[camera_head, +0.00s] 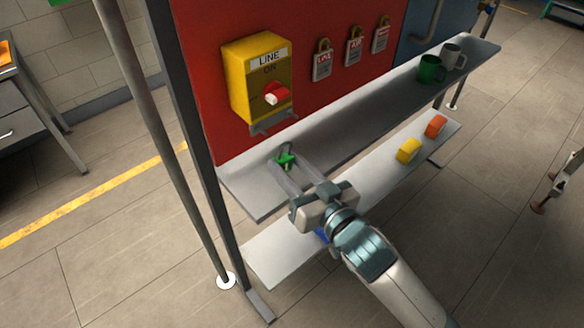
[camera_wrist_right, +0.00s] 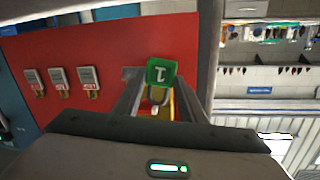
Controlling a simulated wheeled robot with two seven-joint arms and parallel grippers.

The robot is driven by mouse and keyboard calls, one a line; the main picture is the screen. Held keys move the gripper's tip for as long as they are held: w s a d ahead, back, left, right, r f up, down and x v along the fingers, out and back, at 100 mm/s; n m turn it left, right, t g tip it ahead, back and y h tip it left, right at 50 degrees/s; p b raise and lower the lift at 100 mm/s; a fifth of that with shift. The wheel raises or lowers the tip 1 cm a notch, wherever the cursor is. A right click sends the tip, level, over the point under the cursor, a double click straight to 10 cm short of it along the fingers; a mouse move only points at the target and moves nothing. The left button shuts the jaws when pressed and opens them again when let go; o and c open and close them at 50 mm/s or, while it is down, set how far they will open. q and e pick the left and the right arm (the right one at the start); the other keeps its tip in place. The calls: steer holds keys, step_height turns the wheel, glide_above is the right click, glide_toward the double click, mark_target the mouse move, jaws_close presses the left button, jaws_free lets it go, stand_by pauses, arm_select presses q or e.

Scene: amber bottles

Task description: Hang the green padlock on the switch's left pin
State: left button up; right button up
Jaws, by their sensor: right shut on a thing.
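The yellow switch box (camera_head: 257,80), labelled LINE ON, is mounted on the red panel with a red knob (camera_head: 277,94). A grey bracket (camera_head: 272,123) sits under it; its separate pins are too small to tell apart. My right gripper (camera_head: 286,163) is shut on the green padlock (camera_head: 286,159), below the bracket and apart from it, over the upper shelf. In the right wrist view the green padlock (camera_wrist_right: 161,72) shows a white mark, with its grey shackle (camera_wrist_right: 157,95) between the fingers and yellow behind it. My left gripper is not in view.
Several red-and-white tagged padlocks (camera_head: 322,65) hang right of the switch. A green mug (camera_head: 430,69) and a grey mug (camera_head: 453,57) stand on the upper shelf (camera_head: 246,190). A dark post (camera_head: 190,110) stands at left.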

steer(key=shift+a+b+x, duration=0.25)
steer(key=shift+b+x, duration=0.45)
steer(key=shift+x, duration=1.15)
steer(key=x, duration=0.1)
steer(key=b+x, duration=0.1)
steer(key=x, duration=0.1)
steer(key=f+x, duration=0.1)
steer(key=x, duration=0.1)
steer(key=shift+s+a+r, duration=0.1)
steer(key=shift+s+a, duration=0.15)
steer(key=shift+a, duration=0.05)
steer(key=o, duration=1.3)
steer(key=shift+b, duration=0.3)
steer(key=shift+s, duration=0.1)
